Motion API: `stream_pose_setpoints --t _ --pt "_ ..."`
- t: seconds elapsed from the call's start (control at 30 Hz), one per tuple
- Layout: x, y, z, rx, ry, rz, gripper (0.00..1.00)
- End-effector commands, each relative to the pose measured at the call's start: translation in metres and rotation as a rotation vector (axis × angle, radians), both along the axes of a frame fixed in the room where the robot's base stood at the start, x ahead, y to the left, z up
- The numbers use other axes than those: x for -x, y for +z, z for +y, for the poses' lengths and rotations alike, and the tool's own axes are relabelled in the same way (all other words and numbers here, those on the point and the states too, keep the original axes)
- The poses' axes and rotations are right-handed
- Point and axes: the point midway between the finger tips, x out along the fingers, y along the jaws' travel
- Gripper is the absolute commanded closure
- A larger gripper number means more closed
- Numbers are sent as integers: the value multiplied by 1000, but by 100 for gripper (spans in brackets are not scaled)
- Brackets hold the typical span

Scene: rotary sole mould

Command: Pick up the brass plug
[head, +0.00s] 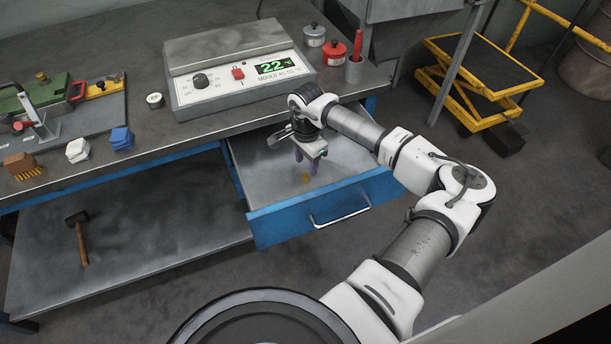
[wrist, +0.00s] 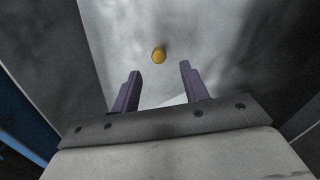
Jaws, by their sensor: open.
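The brass plug (wrist: 159,55) is a small round yellow-gold piece on the grey floor of the open drawer. In the head view the brass plug (head: 306,178) shows as a small spot just below my gripper. My gripper (head: 306,167) is inside the drawer opening, pointing down. In the wrist view my gripper (wrist: 160,84) has its two purple fingers spread apart with nothing between them. The plug lies beyond the fingertips, roughly centred between them and apart from both. The height of the fingertips over the drawer floor is hard to tell.
The open blue drawer (head: 262,227) has side walls around my gripper. Above it the bench holds a grey heater unit (head: 240,75), a red pot (head: 334,52) and a cup (head: 354,69). A hammer (head: 79,235) lies on the lower shelf. The drawer floor is otherwise clear.

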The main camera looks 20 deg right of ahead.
Motion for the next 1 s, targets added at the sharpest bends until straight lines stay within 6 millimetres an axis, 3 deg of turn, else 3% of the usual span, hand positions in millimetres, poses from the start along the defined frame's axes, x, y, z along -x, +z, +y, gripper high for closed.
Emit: stream_pose_setpoints --t 0.4,0.7,1.0 --pt "3 -46 4 -3 -1 2 55" --pt "2 -51 3 0 1 0 57" --pt "2 -51 3 -1 0 0 96"
